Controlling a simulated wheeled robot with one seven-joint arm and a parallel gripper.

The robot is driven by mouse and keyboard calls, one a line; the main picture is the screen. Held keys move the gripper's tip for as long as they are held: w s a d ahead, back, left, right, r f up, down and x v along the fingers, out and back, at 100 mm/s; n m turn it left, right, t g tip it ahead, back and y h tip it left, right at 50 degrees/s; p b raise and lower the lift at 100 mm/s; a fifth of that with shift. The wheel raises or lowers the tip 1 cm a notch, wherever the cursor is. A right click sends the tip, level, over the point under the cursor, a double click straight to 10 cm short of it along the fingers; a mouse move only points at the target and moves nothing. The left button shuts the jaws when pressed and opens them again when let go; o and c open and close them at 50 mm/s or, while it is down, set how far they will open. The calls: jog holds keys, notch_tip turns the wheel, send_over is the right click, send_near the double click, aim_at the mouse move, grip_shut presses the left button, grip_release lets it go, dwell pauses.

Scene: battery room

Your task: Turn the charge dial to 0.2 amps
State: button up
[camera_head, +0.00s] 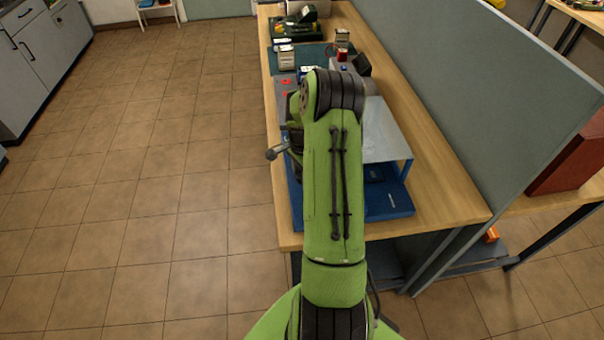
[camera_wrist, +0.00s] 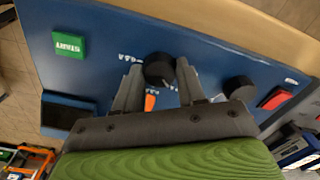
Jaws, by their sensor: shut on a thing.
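A blue panel (camera_wrist: 105,35) fills most of the wrist view. A round black dial (camera_wrist: 158,72) sits near its middle, with small white markings beside it that are too small to read. My gripper (camera_wrist: 159,82) has its two grey fingers on either side of this dial and is shut on it. An orange mark (camera_wrist: 150,102) shows between the fingers. A second black dial (camera_wrist: 240,89) stands to the right, free of the fingers. In the head view my green arm hides my gripper and the dials; part of the blue unit (camera_head: 390,203) shows on the bench.
The wooden bench (camera_head: 445,195) carries several small boxes farther back. A grey partition (camera_head: 480,100) runs along its right side. The floor to the left is clear.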

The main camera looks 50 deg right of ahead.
jog(key=shift+m, duration=0.5)
jog(key=o, duration=1.1)
jog(key=shift+c, duration=0.2)
jog(key=shift+r, duration=0.15)
notch_tip(320, 180, up, 16)
jog(key=p, duration=0.1)
jog(key=shift+f, duration=0.25)
